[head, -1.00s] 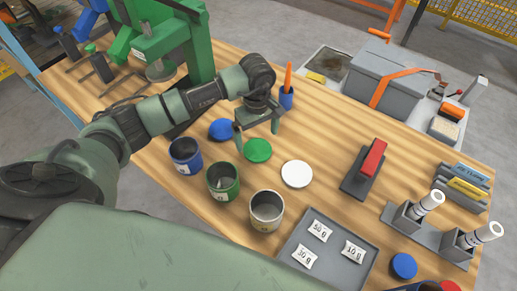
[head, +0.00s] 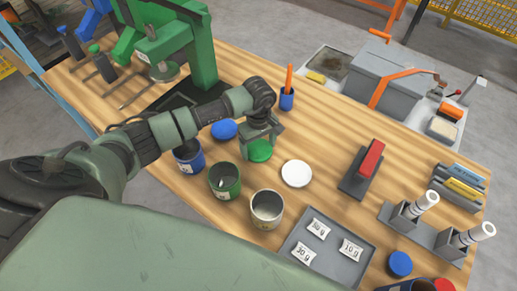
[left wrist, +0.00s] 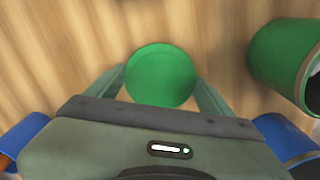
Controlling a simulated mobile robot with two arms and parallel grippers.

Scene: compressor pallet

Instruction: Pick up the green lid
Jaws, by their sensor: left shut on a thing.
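The green lid (head: 259,151) is a round disc on the wooden table, behind the green can (head: 224,180). My left gripper (head: 260,148) is over the lid from above and shut on it, with a finger on either side. In the left wrist view the lid (left wrist: 161,75) sits between the two fingertips. Whether it touches the table cannot be told. My right gripper is not in view.
A blue lid (head: 224,129) is just left of the gripper, and a white lid (head: 296,173) is to its right. A blue can (head: 188,157) and a cream can (head: 267,208) stand nearby. A grey tray (head: 290,250) holds labelled packets. A blue cup (head: 287,99) stands behind.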

